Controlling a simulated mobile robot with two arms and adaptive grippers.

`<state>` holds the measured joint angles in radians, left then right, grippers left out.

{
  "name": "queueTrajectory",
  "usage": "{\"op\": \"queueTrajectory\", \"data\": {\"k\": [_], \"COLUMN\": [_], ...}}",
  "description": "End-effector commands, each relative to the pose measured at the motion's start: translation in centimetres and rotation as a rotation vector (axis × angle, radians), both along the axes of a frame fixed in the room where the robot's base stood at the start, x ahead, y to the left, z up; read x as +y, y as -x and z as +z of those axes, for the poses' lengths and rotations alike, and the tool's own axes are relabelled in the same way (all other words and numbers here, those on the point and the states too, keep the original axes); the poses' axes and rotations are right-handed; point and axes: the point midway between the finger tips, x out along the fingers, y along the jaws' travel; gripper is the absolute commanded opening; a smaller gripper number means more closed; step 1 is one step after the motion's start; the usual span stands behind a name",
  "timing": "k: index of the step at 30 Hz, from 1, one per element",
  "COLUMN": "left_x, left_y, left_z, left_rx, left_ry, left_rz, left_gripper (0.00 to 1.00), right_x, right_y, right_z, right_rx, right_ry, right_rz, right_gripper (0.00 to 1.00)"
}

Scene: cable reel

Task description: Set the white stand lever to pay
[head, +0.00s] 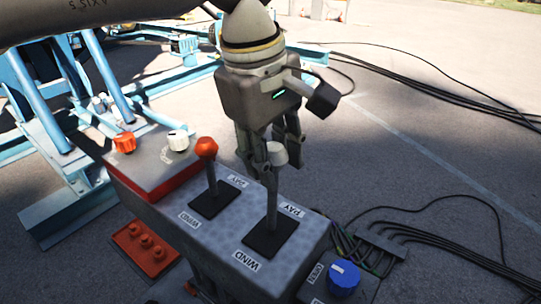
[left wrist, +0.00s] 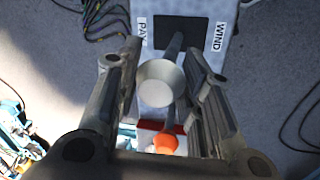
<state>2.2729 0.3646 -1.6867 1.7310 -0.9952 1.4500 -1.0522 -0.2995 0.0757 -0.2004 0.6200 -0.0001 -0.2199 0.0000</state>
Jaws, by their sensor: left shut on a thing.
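The white stand lever (head: 272,190) rises from a black plate (head: 258,240) on the grey control box. A PAY label (head: 291,210) is at the plate's far end and a WIND label (head: 247,261) at its near end. The lever stands roughly upright in the head view; its exact setting is hard to tell. My left gripper (head: 266,152) reaches down from above, shut on the lever near its white knob. In the left wrist view the white knob (left wrist: 162,84) sits between the fingers, with PAY (left wrist: 142,33) left and WIND (left wrist: 219,36) right. My right gripper is not in view.
An orange-knobbed lever (head: 206,148) stands close to the left, with its own labels. A red-sided box (head: 150,165) carries orange and white dials. A blue dial (head: 344,275) is at the near right. Black cables (head: 430,235) lie on the ground to the right.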

Motion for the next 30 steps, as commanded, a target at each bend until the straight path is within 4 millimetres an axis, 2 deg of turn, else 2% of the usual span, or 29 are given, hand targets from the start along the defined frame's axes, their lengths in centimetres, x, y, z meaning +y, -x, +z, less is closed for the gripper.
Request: {"op": "queueTrajectory", "data": {"k": [9,13,21,22,27,30], "left_x": [-2.8,-3.2,-3.2,-3.2,-3.1,-3.1], "left_y": [-3.8,-4.5,-4.6,-4.6,-4.5,-4.5], "left_z": [-0.9,-1.2,-1.4,-1.4,-1.5,-1.6], "left_rx": [-0.006,-0.008,-0.009,-0.009,-0.006,-0.004], "left_ry": [0.008,0.009,0.007,0.007,0.003,0.0], "left_rz": [0.003,0.004,0.004,0.004,0.004,0.003], "left_gripper": [0.0,0.0,0.0,0.37,0.57,0.57], "right_x": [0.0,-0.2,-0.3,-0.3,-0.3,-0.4], "right_y": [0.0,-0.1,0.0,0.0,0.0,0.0], "right_z": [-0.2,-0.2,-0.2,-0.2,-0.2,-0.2], "right_rx": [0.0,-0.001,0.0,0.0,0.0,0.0], "right_ry": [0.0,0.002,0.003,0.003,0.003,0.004], "right_rz": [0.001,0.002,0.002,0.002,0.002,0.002], "right_gripper": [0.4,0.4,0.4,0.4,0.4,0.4]}}
